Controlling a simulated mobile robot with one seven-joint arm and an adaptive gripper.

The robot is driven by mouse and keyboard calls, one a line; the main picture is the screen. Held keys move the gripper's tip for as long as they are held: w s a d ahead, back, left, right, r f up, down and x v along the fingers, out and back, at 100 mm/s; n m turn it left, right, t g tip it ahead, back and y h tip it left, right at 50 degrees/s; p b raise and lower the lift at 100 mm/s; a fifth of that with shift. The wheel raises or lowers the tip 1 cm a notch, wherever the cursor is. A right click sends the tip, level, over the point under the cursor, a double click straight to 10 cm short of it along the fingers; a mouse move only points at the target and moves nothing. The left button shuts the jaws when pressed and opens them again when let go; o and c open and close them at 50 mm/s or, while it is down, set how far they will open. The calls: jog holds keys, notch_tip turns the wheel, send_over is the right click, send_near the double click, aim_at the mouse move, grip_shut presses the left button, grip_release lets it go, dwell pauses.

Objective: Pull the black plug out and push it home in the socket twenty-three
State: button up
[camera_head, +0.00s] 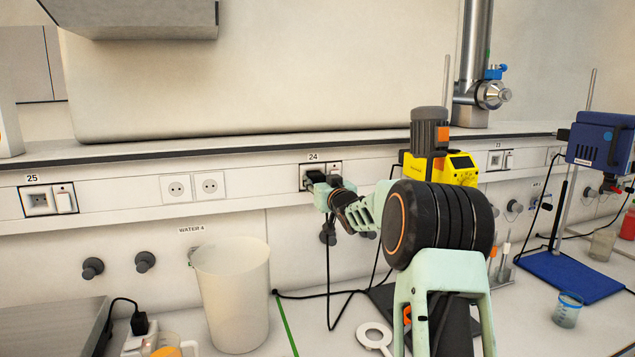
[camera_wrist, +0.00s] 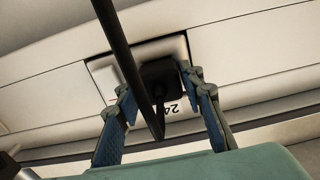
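The black plug (camera_wrist: 160,82) sits in the socket labelled 24 (camera_head: 307,170) on the wall rail. Its black cable (camera_wrist: 118,50) crosses the wrist view in front of it, and hangs down to the bench in the head view. My gripper (camera_wrist: 157,84) is at this socket with its two fingers open on either side of the plug. The right finger is close to the plug; a gap shows on the left. In the head view my gripper (camera_head: 322,188) largely hides the plug. Socket twenty-three (camera_head: 494,160) is farther right on the same rail, and looks empty.
A yellow device (camera_head: 445,168) with a grey motor stands between the two sockets, close behind my arm. A blue stand base (camera_head: 572,276) and a small beaker (camera_head: 567,309) are at right. A white bin (camera_head: 232,300) stands left. Socket 25 (camera_head: 39,201) is far left.

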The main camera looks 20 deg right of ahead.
grip_shut()
jog(key=shift+s+f, duration=0.1)
jog(key=shift+s, duration=0.3)
jog(key=shift+s+b, duration=0.3)
jog(key=shift+b, duration=0.1)
dwell(0.5)
jog(key=shift+s+b, duration=0.7)
jog(key=shift+s, duration=0.9)
